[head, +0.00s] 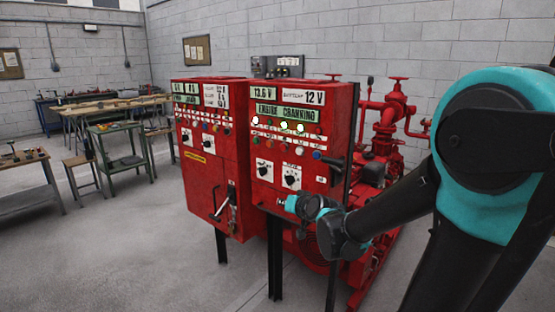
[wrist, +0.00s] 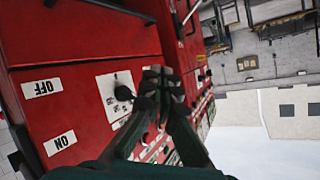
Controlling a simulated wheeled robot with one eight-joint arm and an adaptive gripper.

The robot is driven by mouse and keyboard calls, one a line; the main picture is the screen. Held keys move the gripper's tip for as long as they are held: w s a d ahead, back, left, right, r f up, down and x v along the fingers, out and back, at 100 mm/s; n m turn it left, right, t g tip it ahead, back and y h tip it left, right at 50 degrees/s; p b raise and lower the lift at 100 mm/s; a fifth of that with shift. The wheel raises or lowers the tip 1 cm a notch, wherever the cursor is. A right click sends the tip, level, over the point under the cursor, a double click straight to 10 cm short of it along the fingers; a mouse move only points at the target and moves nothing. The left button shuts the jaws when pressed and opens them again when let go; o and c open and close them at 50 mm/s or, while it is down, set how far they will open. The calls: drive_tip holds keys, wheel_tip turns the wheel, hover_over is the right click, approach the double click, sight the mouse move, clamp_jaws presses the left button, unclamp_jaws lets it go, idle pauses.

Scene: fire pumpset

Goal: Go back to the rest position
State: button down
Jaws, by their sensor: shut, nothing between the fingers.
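My gripper (wrist: 160,80) is shut and empty, its dark fingertips together in the middle of the wrist view. In the head view my arm reaches in from the right, with its end in front of the lower part of the right red control cabinet (head: 262,165). In the wrist view the red panel (wrist: 75,50) fills the left side, turned by the camera. A black knob on a white plate (wrist: 122,92) shows just left of the fingers. I cannot tell whether the fingers touch the panel.
A second red cabinet (head: 203,150) stands to the left. The right cabinet's display reads "ENGINE CRANKING", with several lamps lit. Red pump pipework (head: 392,115) lies behind my arm. Workbenches (head: 115,140) stand at the far left. The floor at the front left is clear.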

drive_tip(key=s+d+f+g+h, duration=0.3)
drive_tip(key=s+d+f, duration=0.5)
drive_tip(key=s, duration=0.3)
drive_tip(key=s+d+f+g+h, duration=0.2)
drive_tip(key=s+d+f+g, duration=0.2)
drive_tip(key=s+d+f, duration=0.4)
drive_tip(key=s+d, duration=0.1)
drive_tip(key=s, duration=0.3)
drive_tip(key=shift+d+f+g+h, duration=0.25)
drive_tip(key=shift+g+h, duration=0.15)
drive_tip(key=c, duration=2.2)
unclamp_jaws()
